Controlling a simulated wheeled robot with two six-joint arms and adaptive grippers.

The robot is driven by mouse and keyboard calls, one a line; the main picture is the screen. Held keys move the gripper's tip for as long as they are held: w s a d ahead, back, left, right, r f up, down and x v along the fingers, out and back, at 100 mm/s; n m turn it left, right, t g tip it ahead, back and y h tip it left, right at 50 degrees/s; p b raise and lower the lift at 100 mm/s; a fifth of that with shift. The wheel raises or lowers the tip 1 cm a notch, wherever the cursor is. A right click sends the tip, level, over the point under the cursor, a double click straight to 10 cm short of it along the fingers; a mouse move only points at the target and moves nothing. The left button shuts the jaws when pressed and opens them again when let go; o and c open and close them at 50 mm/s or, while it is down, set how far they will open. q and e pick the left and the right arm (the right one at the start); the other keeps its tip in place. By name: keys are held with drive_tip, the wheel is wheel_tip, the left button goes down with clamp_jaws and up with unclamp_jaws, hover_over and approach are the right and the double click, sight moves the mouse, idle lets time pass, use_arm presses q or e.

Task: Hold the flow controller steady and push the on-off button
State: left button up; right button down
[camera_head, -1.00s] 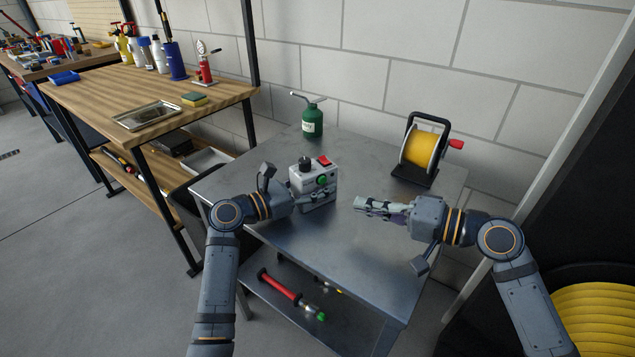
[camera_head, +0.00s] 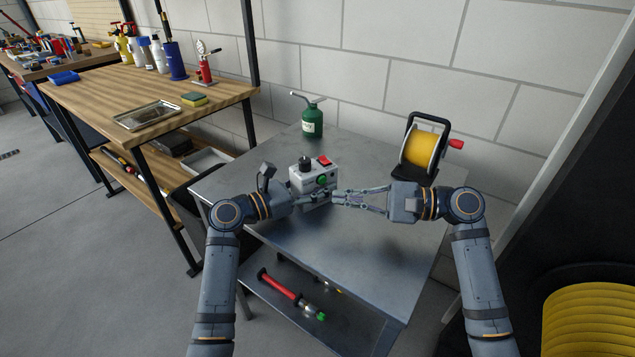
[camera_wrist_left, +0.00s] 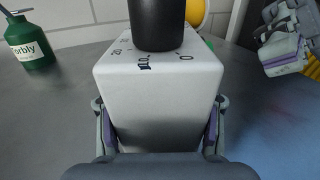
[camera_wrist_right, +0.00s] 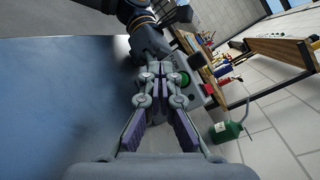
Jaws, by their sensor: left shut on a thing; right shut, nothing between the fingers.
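The flow controller (camera_head: 304,178) is a white box on the metal table, with a black knob (camera_head: 305,162) and a red switch (camera_head: 324,161) on top. A green button (camera_head: 322,180) is on its side facing right; it also shows in the right wrist view (camera_wrist_right: 184,78). My left gripper (camera_wrist_left: 158,125) is shut on the flow controller, one finger along each side. My right gripper (camera_head: 335,197) is shut and empty, its tips close to the controller's right side, slightly below the green button. I cannot tell whether they touch it.
A green oil can (camera_head: 312,122) stands behind the controller. A yellow hose reel (camera_head: 421,148) stands at the back right of the table (camera_head: 300,255). The front of the tabletop is clear. A red-handled tool (camera_head: 279,285) lies on the lower shelf.

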sight(311, 184)
drive_tip(key=shift+w+a, duration=0.4)
drive_tip(key=shift+w, duration=0.25)
drive_tip(key=shift+w+a, duration=0.4)
drive_tip(key=shift+w, duration=0.25)
drive_tip(key=shift+w, duration=0.1)
idle(0.3)
drive_tip(key=shift+w+a, duration=0.25)
drive_tip(key=shift+w+a, duration=0.15)
drive_tip(key=shift+w, duration=0.1)
idle(0.6)
drive_tip(key=shift+s+d, duration=0.4)
drive_tip(key=shift+s, duration=0.25)
drive_tip(key=shift+s+d, duration=0.55)
drive_tip(key=shift+s, duration=0.3)
drive_tip(key=shift+s+d, duration=0.5)
drive_tip(key=shift+s, duration=0.35)
drive_tip(key=shift+s+d, duration=0.55)
drive_tip(key=shift+s, duration=0.3)
